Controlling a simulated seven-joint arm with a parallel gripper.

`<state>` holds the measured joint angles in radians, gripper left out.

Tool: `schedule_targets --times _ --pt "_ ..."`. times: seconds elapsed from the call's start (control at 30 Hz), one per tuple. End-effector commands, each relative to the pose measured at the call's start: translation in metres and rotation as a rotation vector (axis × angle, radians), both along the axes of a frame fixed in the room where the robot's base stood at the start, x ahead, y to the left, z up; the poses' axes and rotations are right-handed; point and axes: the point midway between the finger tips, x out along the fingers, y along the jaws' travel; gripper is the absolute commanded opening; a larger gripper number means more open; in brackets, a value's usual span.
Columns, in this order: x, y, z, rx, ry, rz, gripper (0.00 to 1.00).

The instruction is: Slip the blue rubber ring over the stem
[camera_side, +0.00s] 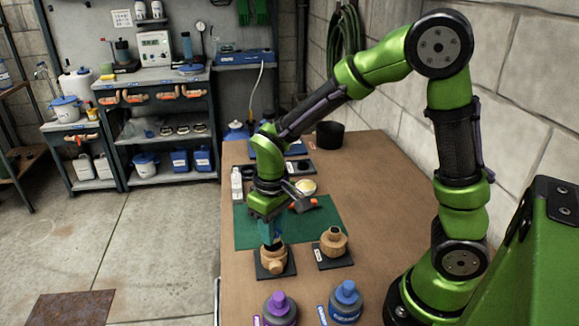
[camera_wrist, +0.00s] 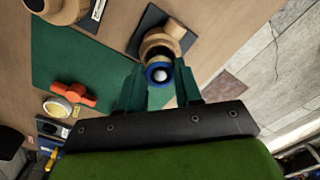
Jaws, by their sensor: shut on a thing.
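My gripper (camera_side: 271,242) points down over the nearer-left tan valve body (camera_side: 273,262), which stands on a black plate (camera_side: 260,272). In the wrist view its teal fingers (camera_wrist: 159,78) are shut on the blue rubber ring (camera_wrist: 159,65), one on each side. Inside the ring a pale round end shows, lined up with the tan valve body (camera_wrist: 166,42) behind it; this looks like the stem top. I cannot tell how far the ring is down on the stem. In the side view the fingers largely hide ring and stem.
A second tan valve body (camera_side: 334,240) stands on a black plate to the right. An orange-handled tool (camera_side: 303,205) and a pale roll (camera_side: 306,187) lie on or near the green mat (camera_side: 325,215). Purple-capped (camera_side: 280,306) and blue-capped (camera_side: 346,300) bottles stand at the front.

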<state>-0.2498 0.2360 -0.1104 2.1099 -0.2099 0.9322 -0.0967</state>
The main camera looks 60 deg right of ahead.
Motion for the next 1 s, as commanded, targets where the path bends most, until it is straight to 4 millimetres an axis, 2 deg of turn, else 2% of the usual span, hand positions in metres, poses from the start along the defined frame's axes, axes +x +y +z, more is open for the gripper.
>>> schedule_targets --times 1.0 --pt "-0.001 0.0 -0.018 -0.001 0.002 0.001 0.1"
